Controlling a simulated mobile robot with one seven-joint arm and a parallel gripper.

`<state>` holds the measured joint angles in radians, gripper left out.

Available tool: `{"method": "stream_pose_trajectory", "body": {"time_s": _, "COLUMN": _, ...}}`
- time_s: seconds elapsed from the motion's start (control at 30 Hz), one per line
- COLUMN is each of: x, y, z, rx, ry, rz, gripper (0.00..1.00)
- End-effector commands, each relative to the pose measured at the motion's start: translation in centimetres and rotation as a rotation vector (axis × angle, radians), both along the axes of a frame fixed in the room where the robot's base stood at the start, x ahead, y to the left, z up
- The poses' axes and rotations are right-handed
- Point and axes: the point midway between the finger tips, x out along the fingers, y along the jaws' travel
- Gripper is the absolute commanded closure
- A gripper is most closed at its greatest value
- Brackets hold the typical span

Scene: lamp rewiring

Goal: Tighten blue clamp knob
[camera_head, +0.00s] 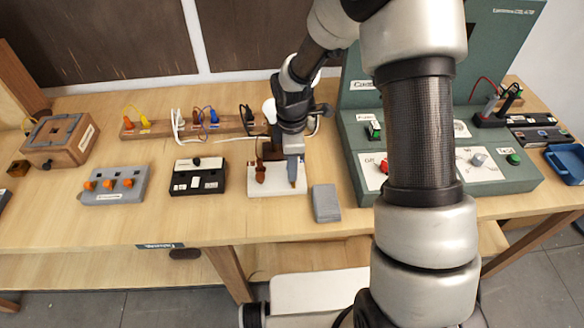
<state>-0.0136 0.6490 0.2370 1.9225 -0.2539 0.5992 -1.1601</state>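My gripper (290,152) points down over a small fixture with a white base plate (262,190), near the middle of the bench. A brown-orange knob or clamp part (260,173) stands on the left of the plate. A small bluish-grey upright piece with a yellowish tip (293,180) shows under the gripper on the right of the plate. I cannot tell whether it is the blue clamp knob or part of my gripper. No clearly blue knob shows; the gripper and wrist hide part of the fixture. The fingertips are too small to read.
A grey block (326,203) lies right of the plate. A black switch box (198,177) and a grey box with orange knobs (114,186) stand left. A wooden cable rack (160,128) is behind. A green test panel (355,150) stands right, partly behind my arm.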

Motion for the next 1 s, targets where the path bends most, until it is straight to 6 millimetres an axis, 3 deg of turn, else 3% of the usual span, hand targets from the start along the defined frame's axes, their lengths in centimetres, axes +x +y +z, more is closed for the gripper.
{"method": "stream_pose_trajectory", "body": {"time_s": 0.13, "x": -0.01, "y": -0.03, "z": -1.08, "rx": 0.000, "ry": 0.000, "rz": -0.001, "gripper": 0.72}}
{"method": "stream_pose_trajectory", "body": {"time_s": 0.43, "x": 0.02, "y": -0.03, "z": -1.29, "rx": 0.000, "ry": -0.001, "rz": -0.001, "gripper": 0.72}}
{"method": "stream_pose_trajectory", "body": {"time_s": 0.6, "x": 0.02, "y": -0.03, "z": -1.28, "rx": 0.000, "ry": -0.001, "rz": -0.001, "gripper": 0.99}}
{"method": "stream_pose_trajectory", "body": {"time_s": 1.0, "x": 0.05, "y": -0.01, "z": -1.37, "rx": 0.000, "ry": -0.001, "rz": -0.062, "gripper": 1.00}}
